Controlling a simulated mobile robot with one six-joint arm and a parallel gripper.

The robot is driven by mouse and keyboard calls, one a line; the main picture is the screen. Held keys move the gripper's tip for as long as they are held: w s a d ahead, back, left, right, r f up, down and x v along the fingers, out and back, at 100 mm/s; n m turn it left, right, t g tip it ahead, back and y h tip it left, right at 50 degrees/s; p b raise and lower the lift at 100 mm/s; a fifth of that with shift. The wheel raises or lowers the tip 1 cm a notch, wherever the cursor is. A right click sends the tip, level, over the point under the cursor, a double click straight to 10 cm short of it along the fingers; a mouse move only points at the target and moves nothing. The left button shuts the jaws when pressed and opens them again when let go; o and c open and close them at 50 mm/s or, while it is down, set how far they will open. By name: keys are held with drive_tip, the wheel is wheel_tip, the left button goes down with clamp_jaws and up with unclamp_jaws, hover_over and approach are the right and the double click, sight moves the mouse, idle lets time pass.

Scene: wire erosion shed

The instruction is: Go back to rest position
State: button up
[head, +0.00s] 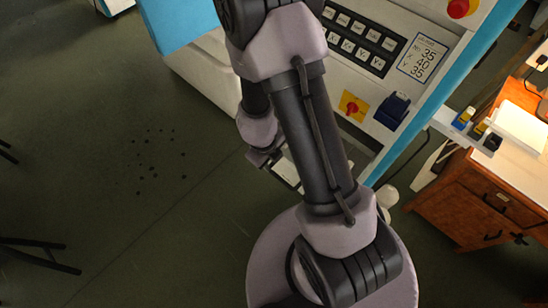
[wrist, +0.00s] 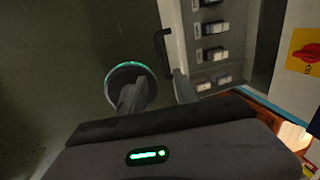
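The task names no object apart from my arm. In the head view my arm rises in front of the machine and bends over at the top. My gripper hangs partly hidden behind the arm, beside the machine's front. In the wrist view my gripper (wrist: 157,88) shows two dark fingers standing apart with a gap between them. I see nothing held in that gap. A grey panel with several switches (wrist: 212,54) and a dark handle (wrist: 163,52) lie beyond the fingers.
The white and blue machine (head: 410,22) carries a keypad (head: 357,42), a red switch on a yellow plate (head: 352,107) and a red button (head: 459,8). A wooden cabinet (head: 470,205) stands at right. Dark chair or stool legs (head: 38,255) show at left. The floor (head: 90,130) between is open, with dark specks.

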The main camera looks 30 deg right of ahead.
drive_tip(key=shift+r, duration=0.15)
drive_tip(key=w+a+r+n+t+y+b, duration=0.2)
drive_tip(key=w+a+r+n+t+b, duration=0.1)
drive_tip(key=a+r+n+b, duration=0.3)
drive_tip(key=w+a+r+n+t+y+b, duration=0.2)
drive_tip(key=w+a+r+n+y+b, duration=0.15)
drive_tip(key=r+n, duration=0.4)
drive_tip(key=s+r+n+b, duration=0.2)
drive_tip(key=s+n+b, duration=0.1)
drive_tip(key=s+n, duration=0.4)
drive_tip(key=s+r+n+h+b, duration=0.1)
drive_tip(key=s+r+n+b, duration=0.2)
drive_tip(key=s+n, duration=0.4)
drive_tip(key=s, duration=0.2)
drive_tip(key=shift+s+d+r, duration=0.2)
drive_tip(key=shift+s+d, duration=0.2)
drive_tip(key=shift+h, duration=0.25)
